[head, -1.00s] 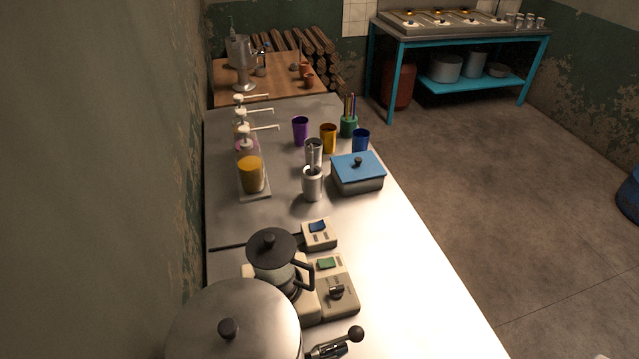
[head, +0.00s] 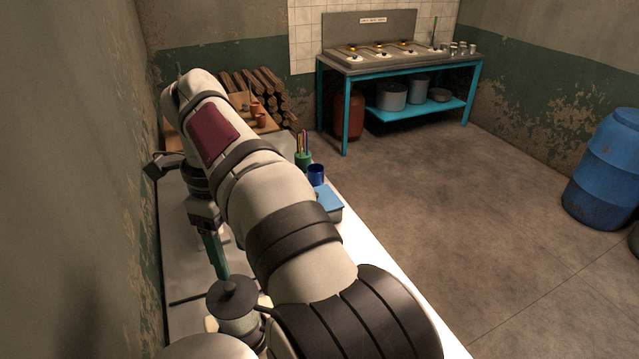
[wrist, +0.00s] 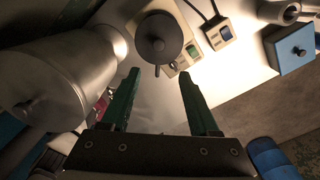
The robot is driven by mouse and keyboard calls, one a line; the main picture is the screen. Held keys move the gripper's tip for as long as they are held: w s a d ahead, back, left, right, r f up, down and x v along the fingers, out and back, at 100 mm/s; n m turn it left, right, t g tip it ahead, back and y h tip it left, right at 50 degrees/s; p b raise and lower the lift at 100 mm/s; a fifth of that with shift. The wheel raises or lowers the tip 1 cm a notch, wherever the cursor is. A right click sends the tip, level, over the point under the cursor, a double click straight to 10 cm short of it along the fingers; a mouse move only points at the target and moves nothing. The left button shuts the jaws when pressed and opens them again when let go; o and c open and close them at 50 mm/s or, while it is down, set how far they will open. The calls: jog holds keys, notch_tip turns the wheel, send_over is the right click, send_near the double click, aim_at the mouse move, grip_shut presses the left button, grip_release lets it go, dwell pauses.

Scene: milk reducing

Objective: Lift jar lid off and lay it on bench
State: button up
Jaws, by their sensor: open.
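The jar's dark round lid (head: 232,294) with a small central knob sits on the grey jar (head: 238,325) at the lower left of the head view. The lid also shows from above at the top centre of the wrist view (wrist: 158,38) and hides most of the jar there. My gripper (wrist: 161,74) is open and empty. Its green fingers point toward the lid and are apart in the wrist view. In the head view a green finger (head: 215,255) shows just above and behind the lid. The bench (head: 180,270) is mostly hidden by my arm.
A large metal pot (wrist: 60,75) stands close to the jar. A blue-lidded box (wrist: 290,48) is farther right on the bench. Bare bench (wrist: 240,68) shows between the switch boxes and the blue-lidded box.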

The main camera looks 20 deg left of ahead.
aim_at(229, 286)
jog(key=shift+s+a+f, duration=0.15)
jog(key=shift+a+f, duration=0.05)
jog(key=shift+a, duration=0.3)
jog(key=shift+s+a+f, duration=0.15)
jog(key=shift+a+f, duration=0.05)
jog(key=shift+a, duration=0.25)
jog(key=shift+m, duration=0.3)
notch_tip(229, 286, down, 7)
jog(key=shift+f, duration=0.1)
grip_shut()
